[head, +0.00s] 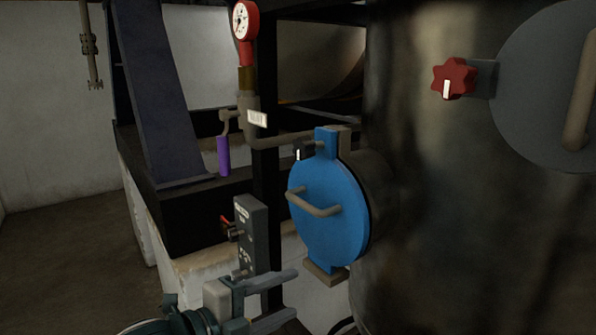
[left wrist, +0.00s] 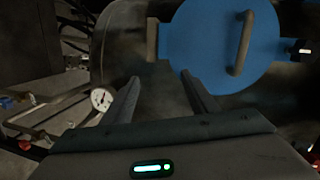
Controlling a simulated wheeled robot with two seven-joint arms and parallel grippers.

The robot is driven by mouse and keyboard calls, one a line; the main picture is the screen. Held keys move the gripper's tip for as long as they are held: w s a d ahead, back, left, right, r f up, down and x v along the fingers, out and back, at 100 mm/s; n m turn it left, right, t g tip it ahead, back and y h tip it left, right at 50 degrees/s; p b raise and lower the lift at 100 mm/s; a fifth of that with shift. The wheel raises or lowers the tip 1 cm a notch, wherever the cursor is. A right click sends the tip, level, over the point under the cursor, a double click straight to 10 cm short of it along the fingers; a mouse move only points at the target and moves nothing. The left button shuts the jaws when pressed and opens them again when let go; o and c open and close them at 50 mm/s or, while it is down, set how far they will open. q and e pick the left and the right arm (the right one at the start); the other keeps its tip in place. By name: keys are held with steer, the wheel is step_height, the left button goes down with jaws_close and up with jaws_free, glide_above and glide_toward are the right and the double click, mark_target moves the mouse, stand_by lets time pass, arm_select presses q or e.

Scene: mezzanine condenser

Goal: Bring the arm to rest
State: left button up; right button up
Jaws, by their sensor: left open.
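My left gripper (head: 294,293) is at the bottom of the head view, its arm coming in from the lower left. Its two fingers are spread apart with nothing between them. It is below and a little left of a round blue hatch (head: 328,212) with a bar handle (head: 313,203), and appears apart from it. In the left wrist view the open fingers (left wrist: 160,78) point toward the blue hatch (left wrist: 205,45), whose handle (left wrist: 242,43) is beyond and right of the fingertips. My right gripper does not show.
A grey switch box (head: 251,232) stands just above my left gripper. A red gauge (head: 243,20), a pipe with a purple-handled valve (head: 223,155) and a black post are nearby. The large dark tank (head: 450,220) with a red knob (head: 453,79) fills the right. Floor (head: 75,250) is open at left.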

arm_select(q)
steer(key=s+a+f+n+g+y, duration=0.1)
steer(key=s+a+f+n+y, duration=0.15)
steer(key=f+n, duration=0.4)
steer(key=s+a+f+n+y, duration=0.2)
steer(key=s+a+f+n, duration=0.2)
steer(key=f, duration=0.5)
steer(key=s+a+f+n+g+y, duration=0.1)
steer(key=s+a+f+n+y, duration=0.3)
steer(key=f, duration=0.4)
steer(key=s+a+f+n+g+y, duration=0.1)
steer(key=s+a+f+n+g, duration=0.2)
steer(key=s+a+f+n, duration=0.5)
steer(key=s+a+f+n+g+y, duration=0.15)
steer(key=s+f, duration=0.45)
steer(key=s, duration=0.6)
step_height(320, 180, down, 30)
steer(key=s+g+b, duration=0.1)
steer(key=g+b, duration=0.1)
steer(key=b, duration=0.1)
steer(key=s+a+f+g+b, duration=0.1)
steer(key=s+a+f+b, duration=0.1)
steer(key=s+f, duration=1.6)
step_height(320, 180, down, 4)
steer(key=shift+s+a+f+m+y+b, duration=0.1)
steer(key=shift+s+a+m+y+b, duration=0.25)
steer(key=shift+b, duration=0.35)
